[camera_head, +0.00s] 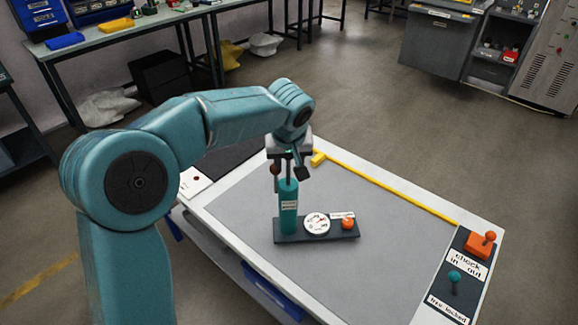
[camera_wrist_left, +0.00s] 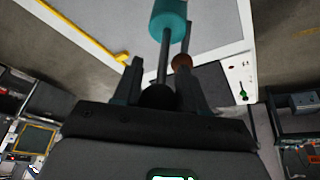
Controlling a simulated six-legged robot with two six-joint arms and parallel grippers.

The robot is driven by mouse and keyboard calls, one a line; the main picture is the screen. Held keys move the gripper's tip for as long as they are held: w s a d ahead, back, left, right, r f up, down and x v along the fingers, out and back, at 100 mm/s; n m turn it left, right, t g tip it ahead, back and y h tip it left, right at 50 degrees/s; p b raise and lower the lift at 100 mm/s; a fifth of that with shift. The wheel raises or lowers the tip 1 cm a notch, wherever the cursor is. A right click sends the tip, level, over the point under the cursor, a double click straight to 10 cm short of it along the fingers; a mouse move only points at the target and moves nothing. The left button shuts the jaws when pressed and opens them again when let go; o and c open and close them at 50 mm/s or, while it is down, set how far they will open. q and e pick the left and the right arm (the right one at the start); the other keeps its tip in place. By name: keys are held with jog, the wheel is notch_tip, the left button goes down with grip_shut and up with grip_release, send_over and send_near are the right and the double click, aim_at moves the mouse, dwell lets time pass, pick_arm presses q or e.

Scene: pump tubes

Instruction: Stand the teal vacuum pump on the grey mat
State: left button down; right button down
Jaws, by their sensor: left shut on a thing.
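The teal vacuum pump (camera_head: 289,206) is upright at the middle of the grey mat (camera_head: 390,235). Its dark base plate carries a round white gauge (camera_head: 317,223) and an orange knob (camera_head: 347,223). I cannot tell whether the base touches the mat. My left gripper (camera_head: 288,172) is above the cylinder, shut on the pump's upper rod or handle. In the left wrist view the pump's teal top (camera_wrist_left: 168,18) and dark rod extend from between the fingers (camera_wrist_left: 160,82), with a brown ball beside the rod. The exact grip is partly hidden. My right gripper is out of view.
A yellow bar (camera_head: 390,190) runs along the table's far edge. A dark panel (camera_head: 455,275) at the right holds an orange lever block (camera_head: 481,244), a teal knob (camera_head: 454,277) and labels. A white card (camera_head: 195,181) lies at the left. The mat around the pump is clear.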

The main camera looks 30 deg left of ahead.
pick_arm(q)
jog(key=shift+f, duration=1)
jog(key=shift+f, duration=0.15)
jog(key=c, duration=0.6)
grip_release()
jog(key=v, duration=1.2)
jog(key=shift+w, duration=0.1)
